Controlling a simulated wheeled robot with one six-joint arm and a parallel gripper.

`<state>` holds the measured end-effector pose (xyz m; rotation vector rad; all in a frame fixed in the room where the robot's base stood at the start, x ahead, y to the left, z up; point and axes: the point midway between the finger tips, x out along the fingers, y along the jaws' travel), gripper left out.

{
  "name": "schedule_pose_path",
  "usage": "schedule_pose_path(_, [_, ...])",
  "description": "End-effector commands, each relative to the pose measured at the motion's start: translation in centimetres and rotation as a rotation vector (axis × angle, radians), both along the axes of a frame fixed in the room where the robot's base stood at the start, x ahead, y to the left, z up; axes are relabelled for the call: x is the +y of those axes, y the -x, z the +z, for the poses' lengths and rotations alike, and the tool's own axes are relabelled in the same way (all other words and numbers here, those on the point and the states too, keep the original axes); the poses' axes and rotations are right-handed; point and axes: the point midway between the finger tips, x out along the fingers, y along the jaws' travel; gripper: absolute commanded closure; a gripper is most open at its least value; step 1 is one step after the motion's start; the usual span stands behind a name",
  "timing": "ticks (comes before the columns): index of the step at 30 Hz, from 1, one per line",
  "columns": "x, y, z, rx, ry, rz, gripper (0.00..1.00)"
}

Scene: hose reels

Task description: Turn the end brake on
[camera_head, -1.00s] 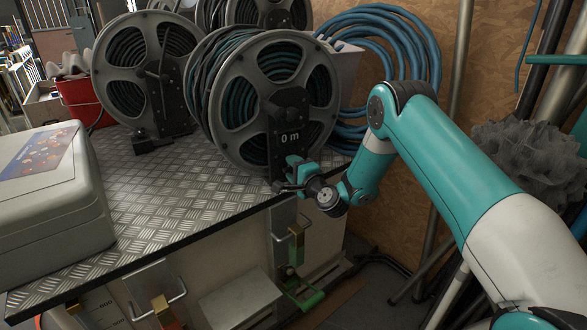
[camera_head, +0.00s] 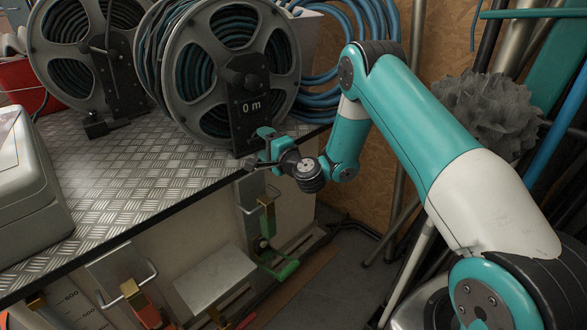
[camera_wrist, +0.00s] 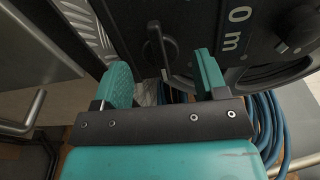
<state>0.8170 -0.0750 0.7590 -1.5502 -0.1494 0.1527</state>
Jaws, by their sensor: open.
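The nearest hose reel (camera_head: 236,50), grey with dark blue hose and a "0 m" label, stands near the right end of the bench top. Its black stand plate (camera_head: 248,122) faces me. In the wrist view a small black lever (camera_wrist: 158,42) with a rounded end sits on that plate, beside the "0 m" label. My gripper (camera_wrist: 163,78) is open, with teal fingers either side of the lever in the picture; I cannot tell how far they are from it. In the head view my gripper (camera_head: 264,146) is at the plate's foot and hides its lower part.
A second reel (camera_head: 92,50) stands to the left. A grey case (camera_head: 35,190) lies at the bench's left. The bench (camera_head: 130,180) has a tread-plate top; handles and a green lever (camera_head: 280,268) are below its edge. Blue hose coils (camera_head: 350,30) hang on the wall behind.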

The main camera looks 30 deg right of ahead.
Motion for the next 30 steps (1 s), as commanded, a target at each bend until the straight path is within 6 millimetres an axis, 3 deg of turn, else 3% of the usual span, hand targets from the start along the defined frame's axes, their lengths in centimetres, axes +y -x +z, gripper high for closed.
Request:
schedule_pose_path(1, [-0.2,0.8,-0.8,0.005,-0.003,-0.001,0.34])
schedule_pose_path(17, [-1.4,6.1,-0.8,-0.003,-0.001,-0.004,0.34])
schedule_pose_path(30, [-2.5,11.8,-0.5,-0.003,0.000,-0.005,0.34])
